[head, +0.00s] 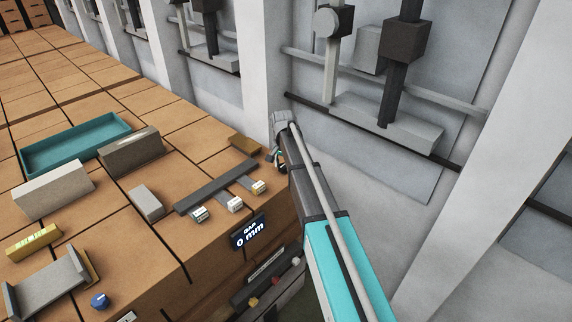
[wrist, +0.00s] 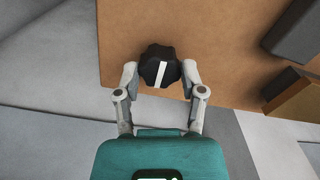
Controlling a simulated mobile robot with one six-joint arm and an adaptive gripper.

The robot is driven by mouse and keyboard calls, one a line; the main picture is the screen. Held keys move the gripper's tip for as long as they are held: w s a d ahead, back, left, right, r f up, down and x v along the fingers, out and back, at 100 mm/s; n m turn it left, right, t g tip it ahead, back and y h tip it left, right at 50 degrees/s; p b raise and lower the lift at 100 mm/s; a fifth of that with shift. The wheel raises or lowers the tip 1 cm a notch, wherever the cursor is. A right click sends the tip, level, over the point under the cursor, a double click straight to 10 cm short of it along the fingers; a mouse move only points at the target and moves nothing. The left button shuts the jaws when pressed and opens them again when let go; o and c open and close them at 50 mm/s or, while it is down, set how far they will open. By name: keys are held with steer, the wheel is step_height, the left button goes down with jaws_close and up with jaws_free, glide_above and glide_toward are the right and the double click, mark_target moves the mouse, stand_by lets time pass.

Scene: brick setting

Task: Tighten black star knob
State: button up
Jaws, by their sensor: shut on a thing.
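The black star knob (wrist: 153,68) shows in the wrist view near the top middle, dark and lobed, with a white stripe running at a slant across its face. My gripper (wrist: 160,78) has one finger on each side of the knob and is shut on it. The knob sits at the edge of an orange-brown surface (wrist: 220,60). In the head view my gripper (head: 277,156) is at the right edge of the orange worktop, mostly hidden by my arm. I cannot make out the knob clearly there.
On the worktop stand a teal tray (head: 75,143), grey blocks (head: 131,149), a yellow block (head: 33,242), a blue knob (head: 99,300) and a dark bar (head: 217,188) with small labelled blocks. A grey wall with fixtures rises behind.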

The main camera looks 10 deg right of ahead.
steer(key=shift+w, duration=0.2)
steer(key=o, duration=1.1)
steer(key=shift+o, duration=0.2)
steer(key=shift+s, duration=0.1)
